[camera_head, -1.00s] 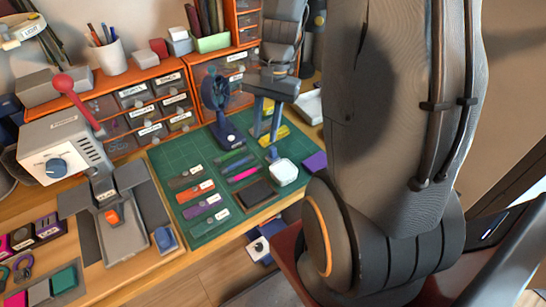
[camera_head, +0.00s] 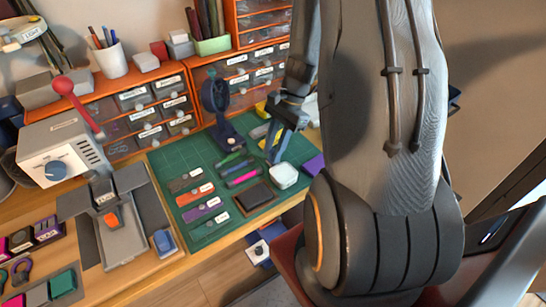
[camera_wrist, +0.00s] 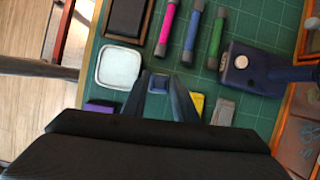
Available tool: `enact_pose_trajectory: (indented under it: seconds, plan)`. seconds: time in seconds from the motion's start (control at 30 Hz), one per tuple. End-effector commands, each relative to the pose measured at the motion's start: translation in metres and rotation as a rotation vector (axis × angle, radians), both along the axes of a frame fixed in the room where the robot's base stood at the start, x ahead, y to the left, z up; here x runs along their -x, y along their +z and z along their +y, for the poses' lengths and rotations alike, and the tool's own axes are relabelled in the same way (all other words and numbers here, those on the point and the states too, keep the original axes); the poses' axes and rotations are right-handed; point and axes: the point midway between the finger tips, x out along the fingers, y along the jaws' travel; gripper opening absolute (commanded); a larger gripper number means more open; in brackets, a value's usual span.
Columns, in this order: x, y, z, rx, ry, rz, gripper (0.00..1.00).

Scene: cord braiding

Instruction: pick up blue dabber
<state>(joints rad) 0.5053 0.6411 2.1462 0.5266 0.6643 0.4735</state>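The blue dabber (camera_wrist: 158,83) is a small dark-blue piece on the green mat. In the wrist view it stands between my two fingers, close to the white rounded case. Its lower part is hidden by my gripper. My gripper (camera_wrist: 159,80) has its fingers apart, one on each side of the dabber; firm contact does not show. In the head view my gripper (camera_head: 274,152) points down at the mat beside the white case, and its fingers cover the dabber there.
The white case (camera_head: 284,175) and a purple block (camera_head: 314,164) lie close by. A navy fan-like stand (camera_head: 226,132) is to the left. Pink, blue and green sticks and a dark pad (camera_head: 256,196) lie on the cutting mat (camera_head: 165,160). Orange drawer units (camera_head: 120,130) stand behind.

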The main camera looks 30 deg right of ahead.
Motion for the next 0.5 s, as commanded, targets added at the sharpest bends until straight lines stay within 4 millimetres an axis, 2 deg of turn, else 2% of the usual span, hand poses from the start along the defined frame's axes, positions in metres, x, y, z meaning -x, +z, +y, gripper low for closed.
enact_pose_trajectory:
  seconds: [0.1, 0.33, 0.5]
  plan:
    - [0.0006, -0.0072, 0.0030, 0.001, 0.002, 0.000, 0.26]
    - [0.0003, -0.0078, 0.0031, 0.001, 0.002, -0.001, 0.26]
    - [0.0003, -0.0077, 0.0031, 0.001, 0.002, -0.001, 0.00]
